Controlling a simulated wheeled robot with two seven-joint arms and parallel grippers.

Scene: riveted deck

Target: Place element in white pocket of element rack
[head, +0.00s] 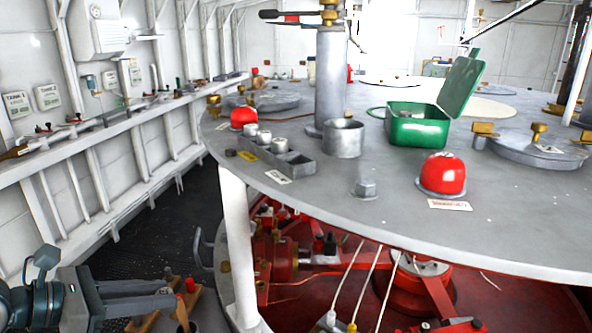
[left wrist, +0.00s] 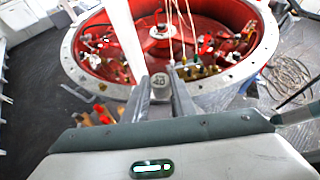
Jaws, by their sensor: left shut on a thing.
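The element rack (head: 305,166) is a narrow grey tray on the near left edge of the round grey deck table. Grey cylindrical elements (head: 280,145) stand in its farther pockets; the nearest pocket looks empty. A yellow label (head: 247,155) and a white label (head: 278,177) lie along its left side. My left gripper (head: 170,291) is low at the bottom left, well below and left of the rack. In the left wrist view, its fingers are shut on a small grey element (left wrist: 160,87) with dark marks on its face. My right gripper is out of view.
A red dome (head: 243,117), a grey cup (head: 343,138), a hex bolt (head: 364,189) and a vertical post (head: 331,80) stand near the rack. An open green box (head: 418,130) and another red dome (head: 442,173) are farther right. A white leg (head: 238,240) stands right of my gripper.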

